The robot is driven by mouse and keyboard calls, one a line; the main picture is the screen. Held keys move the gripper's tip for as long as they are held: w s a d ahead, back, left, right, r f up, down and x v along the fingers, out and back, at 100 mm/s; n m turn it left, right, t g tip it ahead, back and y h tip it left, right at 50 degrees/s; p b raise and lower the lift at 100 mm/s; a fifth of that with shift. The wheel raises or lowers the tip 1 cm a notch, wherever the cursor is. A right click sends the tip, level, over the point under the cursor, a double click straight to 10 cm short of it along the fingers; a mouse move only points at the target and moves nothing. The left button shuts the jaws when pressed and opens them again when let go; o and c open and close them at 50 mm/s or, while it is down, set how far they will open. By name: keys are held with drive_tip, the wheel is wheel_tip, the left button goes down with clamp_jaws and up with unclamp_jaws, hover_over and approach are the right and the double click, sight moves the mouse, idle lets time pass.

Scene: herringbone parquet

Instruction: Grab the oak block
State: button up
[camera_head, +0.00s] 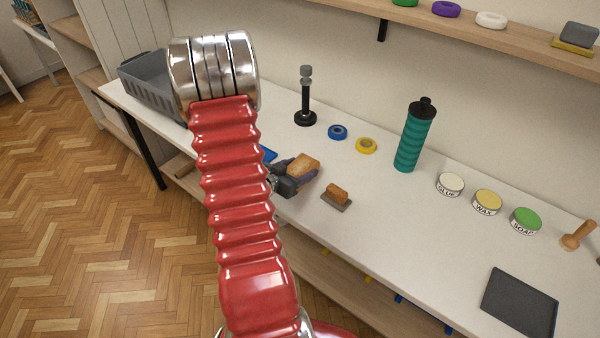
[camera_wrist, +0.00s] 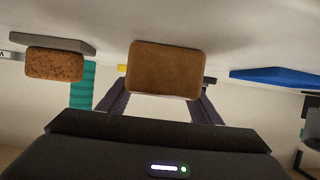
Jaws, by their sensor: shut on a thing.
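The oak block (camera_head: 303,162) is a light brown wooden block over the left part of the white workbench. My gripper (camera_head: 298,171) is shut on it, with dark fingers on either side. In the wrist view, which shows the bench at the top, the oak block (camera_wrist: 166,70) sits between the ends of the two fingers (camera_wrist: 160,104). I cannot tell whether the block touches the bench or is slightly raised. My red ribbed arm hides part of the bench to the left of it.
A cork-brown block on a grey plate (camera_head: 337,194) lies just right of my gripper. A blue item (camera_head: 268,154) lies behind it. Blue tape (camera_head: 337,132), yellow tape (camera_head: 366,145), a black stand (camera_head: 305,105) and a teal bottle (camera_head: 414,138) stand farther back.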

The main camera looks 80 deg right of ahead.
sight(300, 167)
drive_tip(key=c, duration=0.5)
drive_tip(key=shift+r, duration=0.2)
drive_tip(key=shift+r, duration=4.85)
